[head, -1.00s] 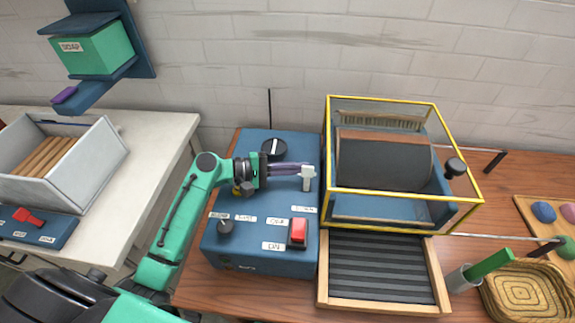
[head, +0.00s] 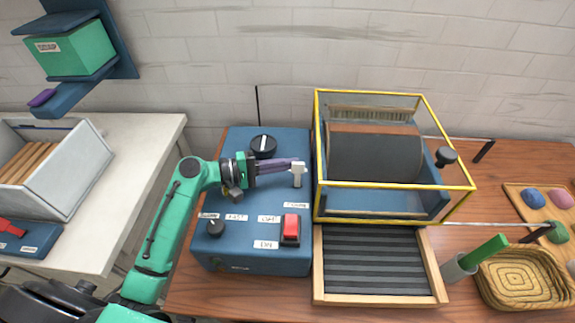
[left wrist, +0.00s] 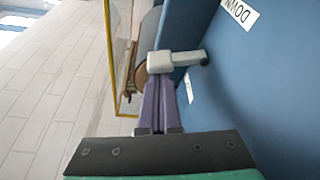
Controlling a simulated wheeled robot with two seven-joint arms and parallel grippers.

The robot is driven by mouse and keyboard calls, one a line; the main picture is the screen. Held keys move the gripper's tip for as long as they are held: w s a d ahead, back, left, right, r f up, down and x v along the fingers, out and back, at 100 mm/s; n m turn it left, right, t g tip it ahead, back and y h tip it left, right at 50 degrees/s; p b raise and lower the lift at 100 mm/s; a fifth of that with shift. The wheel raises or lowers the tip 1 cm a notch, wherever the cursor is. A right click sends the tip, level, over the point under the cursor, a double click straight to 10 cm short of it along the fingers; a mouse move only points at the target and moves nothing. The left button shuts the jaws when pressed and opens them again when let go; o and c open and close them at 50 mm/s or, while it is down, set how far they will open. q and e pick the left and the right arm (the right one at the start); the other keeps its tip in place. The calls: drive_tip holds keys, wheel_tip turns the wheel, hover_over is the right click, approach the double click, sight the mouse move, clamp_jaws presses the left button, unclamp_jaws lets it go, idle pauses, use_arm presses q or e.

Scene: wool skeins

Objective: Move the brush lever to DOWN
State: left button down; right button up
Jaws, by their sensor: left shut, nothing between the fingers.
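The brush lever, a pale grey handle (head: 298,174), stands at the right side of the blue machine box (head: 237,140). In the left wrist view its pale block (left wrist: 178,61) and grey stem show just beyond my fingertips. A white label (left wrist: 238,13) reading DOWN is on the blue face near the stem. My left gripper (head: 298,164) has its purple fingers together and empty. Its tips (left wrist: 158,82) are right at the lever's block; I cannot tell whether they touch. My right gripper is not in view.
On the box are a black dial (head: 263,146), a small knob (head: 215,227) and a red switch (head: 291,228). A yellow-framed guard (head: 398,187) over a dark drum stands close to the right of the lever. A ribbed tray (head: 430,289) lies in front of it.

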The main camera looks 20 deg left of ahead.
use_arm(q)
drive_tip(key=m+b, duration=0.1)
drive_tip(key=b, duration=0.1)
drive_tip(key=s+m+b, duration=0.1)
drive_tip(key=m+b, duration=0.1)
drive_tip(key=shift+s+d+f+t+h, duration=0.15)
drive_tip(key=shift+s+d+t+h, duration=0.05)
drive_tip(key=shift+t+h, duration=0.2)
drive_tip(key=shift+s+r+m+b, duration=0.35)
drive_tip(key=shift+m+b, duration=0.25)
drive_tip(key=shift+b, duration=0.1)
drive_tip(key=shift+s+r, duration=0.15)
drive_tip(key=shift+r, duration=0.05)
wheel_tip(320, 180, up, 20)
drive_tip(key=p, duration=0.1)
